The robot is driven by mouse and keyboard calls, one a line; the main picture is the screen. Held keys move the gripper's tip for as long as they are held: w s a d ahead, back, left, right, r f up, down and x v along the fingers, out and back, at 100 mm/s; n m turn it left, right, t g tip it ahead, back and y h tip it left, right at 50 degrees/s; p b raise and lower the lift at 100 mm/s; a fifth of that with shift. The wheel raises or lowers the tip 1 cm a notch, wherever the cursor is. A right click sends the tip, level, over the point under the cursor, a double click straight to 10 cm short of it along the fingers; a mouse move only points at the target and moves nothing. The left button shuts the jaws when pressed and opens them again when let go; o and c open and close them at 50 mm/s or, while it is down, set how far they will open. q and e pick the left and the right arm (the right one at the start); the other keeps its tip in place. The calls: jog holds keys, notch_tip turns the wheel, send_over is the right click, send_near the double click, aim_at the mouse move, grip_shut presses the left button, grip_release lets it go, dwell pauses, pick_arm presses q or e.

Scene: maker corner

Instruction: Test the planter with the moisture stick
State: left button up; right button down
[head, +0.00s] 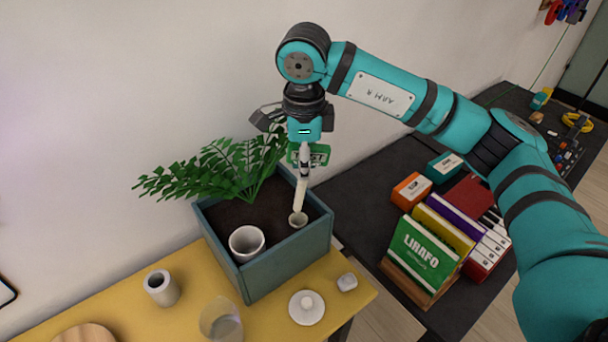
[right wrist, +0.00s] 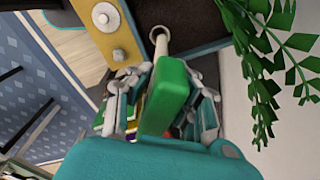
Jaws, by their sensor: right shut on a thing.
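The moisture stick has a green head (right wrist: 172,95) and a pale shaft (head: 300,195). My right gripper (head: 308,150) is shut on the green head and holds the stick nearly upright above the planter (head: 290,262). The planter is a blue-grey box with dark soil and a green fern. The shaft's lower end meets a small pale ring (head: 298,220) in the soil; I cannot tell how deep it goes. In the right wrist view, my gripper (right wrist: 165,78) has its fingers on both sides of the head, and the shaft points at the ring. My left gripper is not in view.
A white cup (head: 246,243) stands in the planter's front corner. The yellow table (head: 260,320) also holds a grey cylinder (head: 161,288), a clear glass (head: 221,320) and a white knobbed disc (head: 306,308). Boxes, including a green one (head: 423,254), stand on the dark table at right.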

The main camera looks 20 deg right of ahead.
jog(key=shift+r+p, duration=1.95)
jog(key=shift+r, duration=1.95)
